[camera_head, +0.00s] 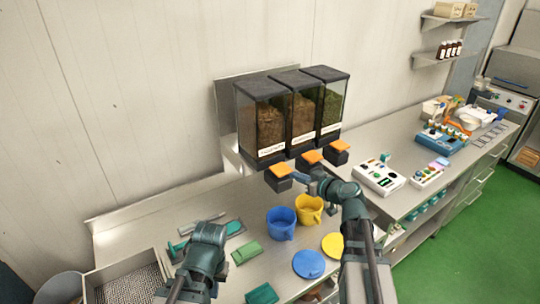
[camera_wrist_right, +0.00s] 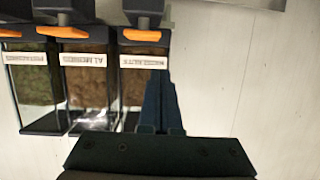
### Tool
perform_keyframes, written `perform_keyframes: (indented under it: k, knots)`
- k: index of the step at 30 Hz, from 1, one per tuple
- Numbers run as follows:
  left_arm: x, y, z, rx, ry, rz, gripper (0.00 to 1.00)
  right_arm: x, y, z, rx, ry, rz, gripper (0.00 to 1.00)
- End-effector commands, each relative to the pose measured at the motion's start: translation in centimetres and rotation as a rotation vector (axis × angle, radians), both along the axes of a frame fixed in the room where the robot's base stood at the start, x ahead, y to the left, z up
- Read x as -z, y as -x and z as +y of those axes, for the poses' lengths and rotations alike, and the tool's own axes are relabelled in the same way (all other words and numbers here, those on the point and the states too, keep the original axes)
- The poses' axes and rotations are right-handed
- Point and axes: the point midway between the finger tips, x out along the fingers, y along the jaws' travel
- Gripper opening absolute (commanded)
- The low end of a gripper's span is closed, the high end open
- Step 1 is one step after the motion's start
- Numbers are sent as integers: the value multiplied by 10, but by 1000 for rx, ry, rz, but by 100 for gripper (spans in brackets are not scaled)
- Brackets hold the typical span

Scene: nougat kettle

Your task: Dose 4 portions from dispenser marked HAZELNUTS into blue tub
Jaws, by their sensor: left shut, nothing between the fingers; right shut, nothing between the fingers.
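Three nut dispensers stand side by side at the back of the bench. The left one (camera_head: 262,122), with brown contents, has a label too small to read for sure; it looks like HAZELNUTS upside down in the right wrist view (camera_wrist_right: 143,62). Its orange-topped lever (camera_head: 279,170) juts forward. My right gripper (camera_head: 299,178) is shut and empty, close beside this lever; in the wrist view its fingers (camera_wrist_right: 160,90) point at this dispenser's front. I cannot tell whether they touch. The blue tub (camera_head: 281,226) stands upright below. My left gripper (camera_head: 202,220) is shut and empty over the bench's left part.
A yellow tub (camera_head: 310,206) stands against the blue tub's right side. A blue lid (camera_head: 308,264) and yellow lid (camera_head: 333,246) lie in front. Green blocks and a teal scraper (camera_head: 235,227) lie left. A control box (camera_head: 378,178) stands right.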

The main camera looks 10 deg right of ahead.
Motion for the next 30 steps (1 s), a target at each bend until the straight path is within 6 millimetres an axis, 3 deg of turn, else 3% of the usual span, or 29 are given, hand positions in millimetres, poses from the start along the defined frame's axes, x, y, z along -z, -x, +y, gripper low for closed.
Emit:
perform_keyframes:
  k: [1,6,19,30]
  knots:
    - [-5,0,0,0,0,0,0,-10,-3,-13,27,0,-26,0]
    - [-7,0,0,-1,0,0,0,-21,-6,-32,66,4,-72,0]
    - [-5,0,0,-1,0,0,0,-19,-12,-31,66,4,-75,0]
    - [13,0,0,-2,0,-1,0,-1,-75,-8,63,4,-74,0]
